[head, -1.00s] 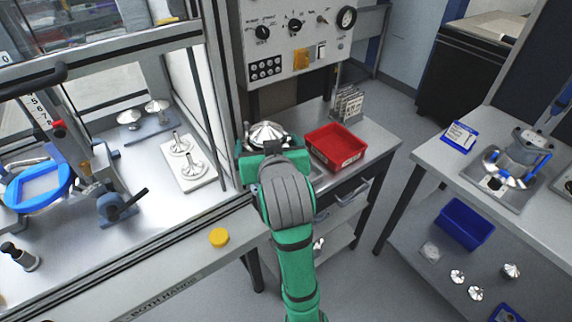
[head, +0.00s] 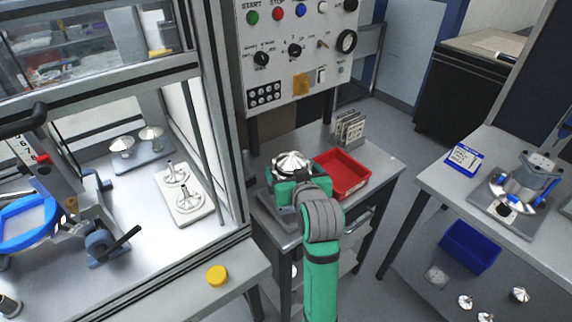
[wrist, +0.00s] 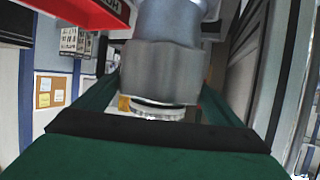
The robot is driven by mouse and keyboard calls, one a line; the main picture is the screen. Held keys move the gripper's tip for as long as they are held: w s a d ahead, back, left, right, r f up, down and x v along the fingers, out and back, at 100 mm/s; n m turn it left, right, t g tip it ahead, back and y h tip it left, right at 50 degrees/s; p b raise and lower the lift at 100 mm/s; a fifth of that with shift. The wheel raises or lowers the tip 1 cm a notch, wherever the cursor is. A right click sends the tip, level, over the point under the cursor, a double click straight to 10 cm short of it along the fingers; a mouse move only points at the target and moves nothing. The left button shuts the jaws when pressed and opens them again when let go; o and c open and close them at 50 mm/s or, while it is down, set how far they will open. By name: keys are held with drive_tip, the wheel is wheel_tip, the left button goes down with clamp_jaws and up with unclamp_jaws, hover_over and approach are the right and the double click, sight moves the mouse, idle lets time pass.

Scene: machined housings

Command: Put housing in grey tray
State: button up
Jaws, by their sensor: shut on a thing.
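The silver machined housing (head: 291,162), with a cone-shaped top, is held at the end of my arm in the head view. My green gripper (head: 287,183) is shut on it. In the wrist view the grey metal housing (wrist: 165,72) fills the space between the two green fingers. A grey tray (head: 277,216) lies on the small metal table, below and partly behind my gripper, which hides much of it. I cannot tell exactly how high the housing is above the tray.
A red bin (head: 343,173) stands right of my gripper, with a rack of grey plates (head: 350,130) behind it. The control panel (head: 297,55) rises at the back. The glazed cabinet's frame (head: 220,120) stands close on the left. A yellow cap (head: 217,275) lies on the front ledge.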

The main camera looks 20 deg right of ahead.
drive_tip(key=shift+w+d+f, duration=0.35)
drive_tip(key=shift+f, duration=0.2)
drive_tip(key=shift+w+d+f, duration=0.1)
drive_tip(key=shift+f, duration=0.45)
drive_tip(key=shift+w+d+f, duration=0.1)
drive_tip(key=shift+f, duration=0.4)
drive_tip(key=shift+a+f, duration=0.15)
drive_tip(key=shift+f, duration=0.55)
